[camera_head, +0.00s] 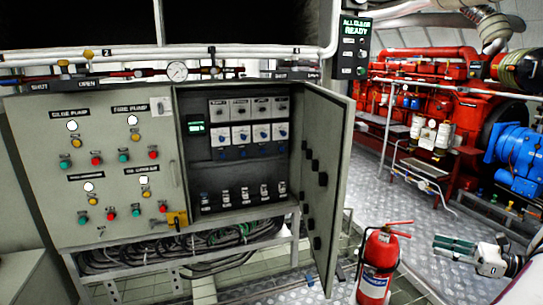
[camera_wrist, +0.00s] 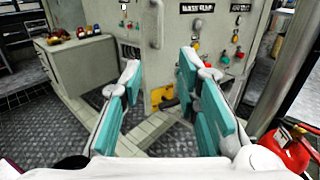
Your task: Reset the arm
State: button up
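My gripper (camera_head: 455,245) is at the lower right of the head view, to the right of the red fire extinguisher and apart from it. In the wrist view my gripper (camera_wrist: 160,115) shows two teal-padded fingers set wide apart. Nothing is between them. Beyond them in that view stand a grey cabinet front with buttons (camera_wrist: 225,50) and a yellow piece (camera_wrist: 163,98) low on it. My arm comes in from the right edge of the head view, mostly out of frame.
A grey control cabinet (camera_head: 100,185) stands at left with its right door (camera_head: 325,170) swung open. A red fire extinguisher (camera_head: 378,265) stands on the floor near my gripper. A red engine (camera_head: 430,105) and blue motor (camera_head: 518,150) stand behind. Tread-plate floor (camera_head: 400,205) lies between.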

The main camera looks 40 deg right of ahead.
jog(key=w+a+r+n+g+y, duration=0.2)
jog(key=w+a+r+n+g, duration=0.1)
jog(key=w+a+r, duration=0.3)
jog(key=w+a+r+n+g+y, duration=0.1)
jog(key=w+a+r+n+g, duration=0.25)
jog(key=w+a, duration=0.35)
jog(key=w+a+r+n+g+h, duration=0.1)
jog(key=w+a+r+n+g, duration=0.3)
jog(key=a, duration=0.5)
jog(key=w+a+r+n+g, duration=0.3)
jog(key=a+r+n, duration=0.15)
jog(key=a, duration=0.55)
jog(key=s+a+r+n+g+h, duration=0.2)
jog(key=s+a+n, duration=0.1)
jog(key=a, duration=0.5)
jog(key=s+a+r+n+g+h, duration=0.2)
jog(key=s+a+n, duration=0.1)
jog(key=a, duration=0.5)
jog(key=s+a+f+n+t+h, duration=0.1)
jog(key=s+a+f+n+h, duration=0.15)
jog(key=s+a+n, duration=0.4)
jog(key=s+a+f+n+t+h, duration=0.1)
jog(key=s+f+n+h, duration=0.2)
jog(key=s, duration=0.6)
notch_tip(320, 180, up, 18)
jog(key=t+p, duration=0.3)
jog(key=p, duration=1.2)
jog(key=shift+d+f+n, duration=0.15)
jog(key=shift+d+n, duration=0.05)
jog(key=shift+n, duration=0.25)
